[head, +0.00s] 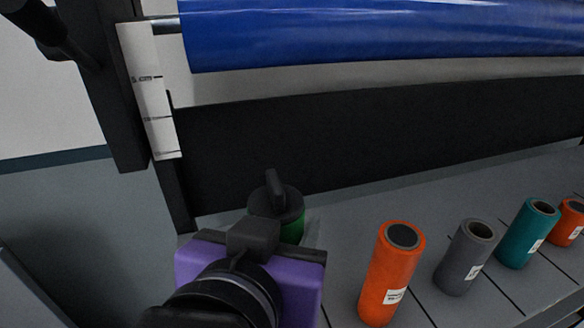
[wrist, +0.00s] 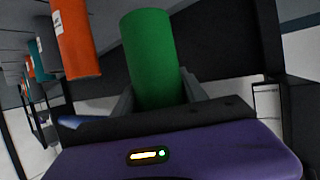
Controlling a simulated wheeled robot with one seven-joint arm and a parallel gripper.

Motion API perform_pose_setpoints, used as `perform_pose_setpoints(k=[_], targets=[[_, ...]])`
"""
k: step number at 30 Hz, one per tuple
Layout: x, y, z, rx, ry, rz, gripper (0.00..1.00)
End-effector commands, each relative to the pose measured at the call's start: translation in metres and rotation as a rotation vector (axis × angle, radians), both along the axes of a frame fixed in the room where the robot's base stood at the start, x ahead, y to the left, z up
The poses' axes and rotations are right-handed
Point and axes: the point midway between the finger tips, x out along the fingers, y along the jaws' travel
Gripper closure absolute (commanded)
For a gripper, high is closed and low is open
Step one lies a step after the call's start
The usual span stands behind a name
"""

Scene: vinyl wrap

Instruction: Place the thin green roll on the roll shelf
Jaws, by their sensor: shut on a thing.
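The green roll (head: 293,231) is upright at the left end of the grey roll shelf (head: 345,215) in the head view. In the wrist view the green roll (wrist: 150,55) stands out between the two fingers of my gripper (wrist: 158,95).
An orange roll (head: 391,272) stands right of my gripper. Beyond it stand a grey roll (head: 465,258), a teal roll (head: 527,233) and another orange roll (head: 570,222). A black panel (head: 330,140) backs the shelf, below a large blue roll (head: 380,32).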

Motion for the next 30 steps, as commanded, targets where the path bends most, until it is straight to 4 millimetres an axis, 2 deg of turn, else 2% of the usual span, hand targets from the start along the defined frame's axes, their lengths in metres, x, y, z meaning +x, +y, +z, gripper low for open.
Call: perform_pose_setpoints(k=[1, 13, 30], targets=[[0.0, 0.0, -0.015, -0.007, 0.004, 0.001, 0.97], [-0.001, 0.0, -0.104, -0.006, 0.002, 0.001, 0.97], [0.0, 0.0, -0.162, -0.001, -0.002, 0.001, 0.97]])
